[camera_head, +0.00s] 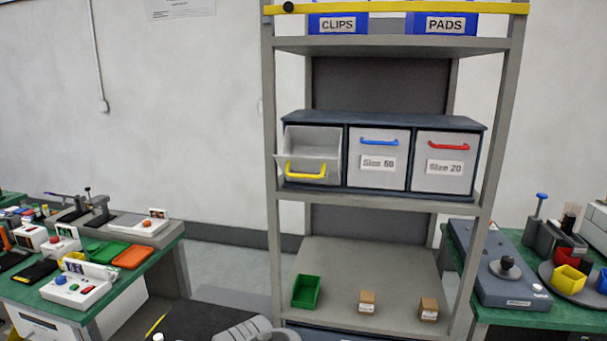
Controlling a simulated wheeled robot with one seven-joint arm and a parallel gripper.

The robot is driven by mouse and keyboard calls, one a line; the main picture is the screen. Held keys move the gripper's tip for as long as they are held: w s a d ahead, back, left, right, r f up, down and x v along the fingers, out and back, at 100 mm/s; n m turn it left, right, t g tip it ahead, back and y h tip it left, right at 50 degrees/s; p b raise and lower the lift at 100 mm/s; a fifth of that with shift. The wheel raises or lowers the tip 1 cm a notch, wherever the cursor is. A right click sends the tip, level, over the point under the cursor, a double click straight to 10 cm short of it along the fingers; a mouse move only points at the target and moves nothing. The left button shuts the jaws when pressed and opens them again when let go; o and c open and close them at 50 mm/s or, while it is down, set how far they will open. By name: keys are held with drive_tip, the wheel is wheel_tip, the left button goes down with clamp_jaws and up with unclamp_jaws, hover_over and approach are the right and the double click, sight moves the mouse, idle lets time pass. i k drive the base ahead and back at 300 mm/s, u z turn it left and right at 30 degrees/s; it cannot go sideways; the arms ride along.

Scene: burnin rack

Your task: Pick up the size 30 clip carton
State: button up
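Two small brown cartons stand on the lower shelf of the grey rack, a left carton (367,297) and a right carton (429,304). Each has a white label on its front, too small to read, so I cannot tell which one is size 30. They stand apart from each other, with the left carton in front of the shelf's middle. The blue bin labelled CLIPS (338,24) is on the top shelf, cut by the picture's top edge. My gripper cannot be made out in this view; only grey and dark parts, probably mine, show at the bottom edge.
A green bin (306,291) is left of the cartons. The middle shelf holds a drawer cabinet (395,120); its yellow-handled drawer (309,155) is tilted open. A yellow bar (400,7) crosses the rack's top. Cluttered benches stand left (150,258) and right (525,318).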

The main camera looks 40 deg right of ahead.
sight(427, 309)
drive_tip(key=z, duration=2)
drive_tip(key=k, duration=0.4)
drive_tip(key=u, duration=0.4)
drive_tip(key=i, duration=1.05)
drive_tip(key=u, duration=0.55)
